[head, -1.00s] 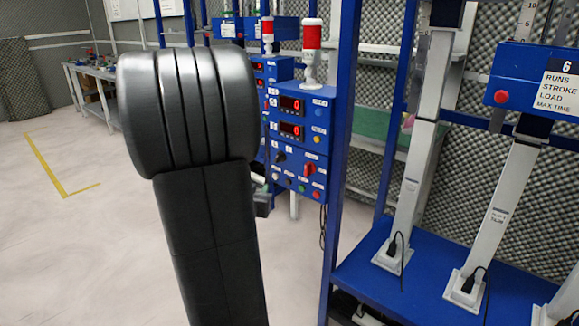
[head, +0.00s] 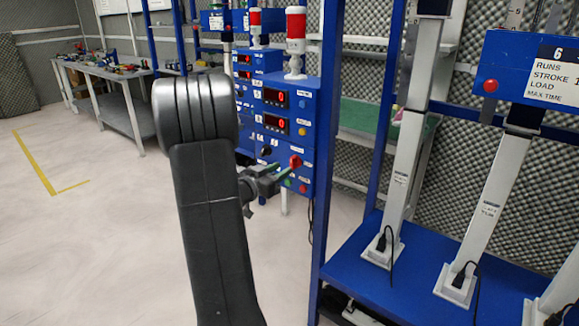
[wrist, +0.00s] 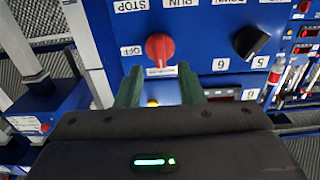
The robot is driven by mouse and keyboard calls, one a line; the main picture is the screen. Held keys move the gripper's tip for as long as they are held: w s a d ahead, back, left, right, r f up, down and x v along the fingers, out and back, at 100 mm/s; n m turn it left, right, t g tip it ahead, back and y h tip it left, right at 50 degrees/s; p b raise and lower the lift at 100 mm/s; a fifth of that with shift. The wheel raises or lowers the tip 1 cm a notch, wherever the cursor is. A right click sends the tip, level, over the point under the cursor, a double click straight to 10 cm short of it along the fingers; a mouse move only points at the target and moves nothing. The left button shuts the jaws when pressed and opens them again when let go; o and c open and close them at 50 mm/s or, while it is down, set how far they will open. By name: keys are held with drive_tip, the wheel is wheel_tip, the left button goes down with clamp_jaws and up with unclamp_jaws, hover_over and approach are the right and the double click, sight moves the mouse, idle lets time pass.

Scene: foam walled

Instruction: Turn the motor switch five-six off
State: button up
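The blue control box (head: 283,135) carries a red rotary knob (head: 296,161) low on its front. In the wrist view, where the lettering is upside down, the red knob (wrist: 159,47) has an OFF label beside it. A black knob (wrist: 250,42) is to its right, with labels 5 and 6 below. My gripper (head: 282,172) is at the box front, close to the red knob. In the wrist view my gripper (wrist: 160,82) is open, its two green fingers apart and lined up on either side of the knob. I cannot tell whether they touch it.
Two red digital displays (head: 274,110) sit above the knobs, and a red-and-white signal lamp (head: 296,40) stands on the box. A blue frame post (head: 332,150) rises just right of the box. The floor (head: 90,220) at left is clear.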

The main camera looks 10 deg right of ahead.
sight(291, 163)
drive_tip(key=x, duration=0.5)
clamp_jaws()
